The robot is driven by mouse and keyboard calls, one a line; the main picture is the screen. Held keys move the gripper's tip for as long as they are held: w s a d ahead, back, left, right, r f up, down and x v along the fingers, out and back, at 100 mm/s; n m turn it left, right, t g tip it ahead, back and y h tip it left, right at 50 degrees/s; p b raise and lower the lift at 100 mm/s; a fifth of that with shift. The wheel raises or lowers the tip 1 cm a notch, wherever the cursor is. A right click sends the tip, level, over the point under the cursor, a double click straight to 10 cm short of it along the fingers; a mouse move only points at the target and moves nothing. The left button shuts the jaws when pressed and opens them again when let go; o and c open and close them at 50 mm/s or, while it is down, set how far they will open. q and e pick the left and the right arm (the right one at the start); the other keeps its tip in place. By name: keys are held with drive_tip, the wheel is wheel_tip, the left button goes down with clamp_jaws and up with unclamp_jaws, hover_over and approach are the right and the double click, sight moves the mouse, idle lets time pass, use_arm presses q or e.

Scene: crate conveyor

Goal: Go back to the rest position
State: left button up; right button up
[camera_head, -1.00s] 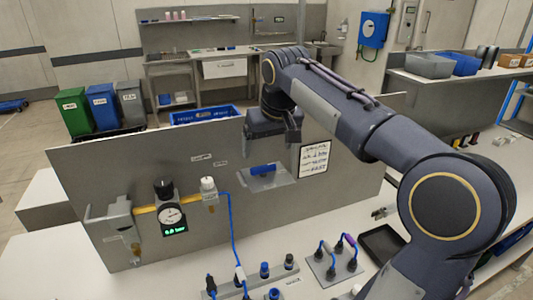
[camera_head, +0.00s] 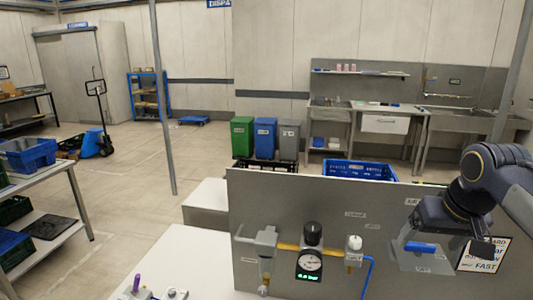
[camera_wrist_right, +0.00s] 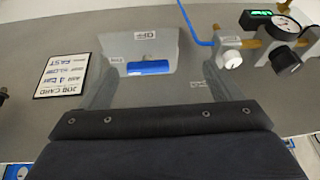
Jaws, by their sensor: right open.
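My right gripper (camera_head: 418,255) comes in from the right edge in the head view, in front of the grey upright panel (camera_head: 335,205). It is open and empty. A blue handle (camera_head: 420,247) shows by its fingers in that view. In the right wrist view, the blue handle (camera_wrist_right: 148,68) lies horizontal under an OFF label, beyond the open gripper (camera_wrist_right: 150,88). I cannot tell whether a finger touches the panel. My left gripper is in neither view.
The panel carries a gauge (camera_head: 310,262), regulator fittings (camera_head: 353,248) and a blue hose (camera_head: 368,272). A white card (camera_head: 485,254) hangs by my right arm. Bins (camera_head: 265,138) and a blue crate (camera_head: 358,170) stand behind. Open floor (camera_head: 130,190) lies to the left.

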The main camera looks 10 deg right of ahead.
drive_tip(key=s+a+f+n+t+y, duration=0.1)
drive_tip(key=s+a+f+y, duration=0.3)
drive_tip(key=s+a+f, duration=1.2)
drive_tip(key=shift+s, duration=1.1)
drive_tip(key=shift+f, duration=0.1)
